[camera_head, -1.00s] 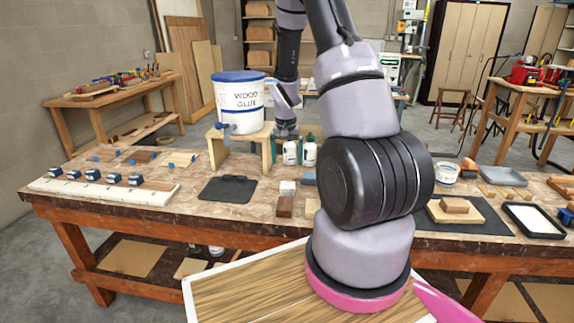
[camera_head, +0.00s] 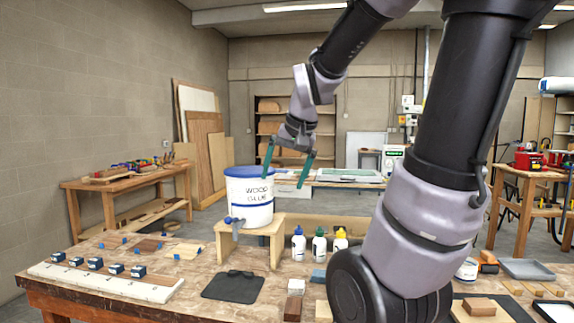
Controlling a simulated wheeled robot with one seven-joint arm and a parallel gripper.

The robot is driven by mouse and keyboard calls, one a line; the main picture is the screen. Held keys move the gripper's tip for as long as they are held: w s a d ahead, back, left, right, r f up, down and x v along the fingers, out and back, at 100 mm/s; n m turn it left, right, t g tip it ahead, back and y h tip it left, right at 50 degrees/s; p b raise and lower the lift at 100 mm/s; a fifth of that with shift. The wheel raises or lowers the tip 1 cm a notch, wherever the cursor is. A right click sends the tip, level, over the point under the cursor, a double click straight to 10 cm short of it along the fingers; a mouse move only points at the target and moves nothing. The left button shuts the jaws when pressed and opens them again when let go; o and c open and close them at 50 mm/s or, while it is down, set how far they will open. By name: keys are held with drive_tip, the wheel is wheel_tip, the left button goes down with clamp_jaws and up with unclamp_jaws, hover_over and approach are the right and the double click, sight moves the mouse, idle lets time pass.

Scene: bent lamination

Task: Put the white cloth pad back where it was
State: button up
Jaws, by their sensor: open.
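My gripper (camera_head: 287,165) is raised, with its two green fingers spread apart and nothing between them. It shows above and just right of the blue-lidded wood glue tub (camera_head: 249,202). A small white block-like piece (camera_head: 296,286) lies on the bench just behind a brown wood block (camera_head: 293,307). It may be the white cloth pad, but I cannot tell its material. A black-rimmed tray (camera_head: 555,312) is cut off at the lower right edge.
The tub stands on a small wooden stand (camera_head: 250,241). Three glue bottles (camera_head: 319,245) stand right of it. A dark mat (camera_head: 233,286) lies in front, and a long white board (camera_head: 105,284) with blue-capped pieces is at left. My arm hides the bench's right-centre part.

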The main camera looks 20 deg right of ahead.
drive_tip(key=s+a+r+n+t+y, duration=0.1)
drive_tip(key=s+a+r, duration=0.2)
drive_tip(key=s, duration=0.6)
drive_tip(key=shift+s+a+r+t, duration=0.2)
drive_tip(key=shift+r+t, duration=0.1)
drive_tip(key=shift+r, duration=0.2)
drive_tip(key=shift+d, duration=0.1)
idle(0.3)
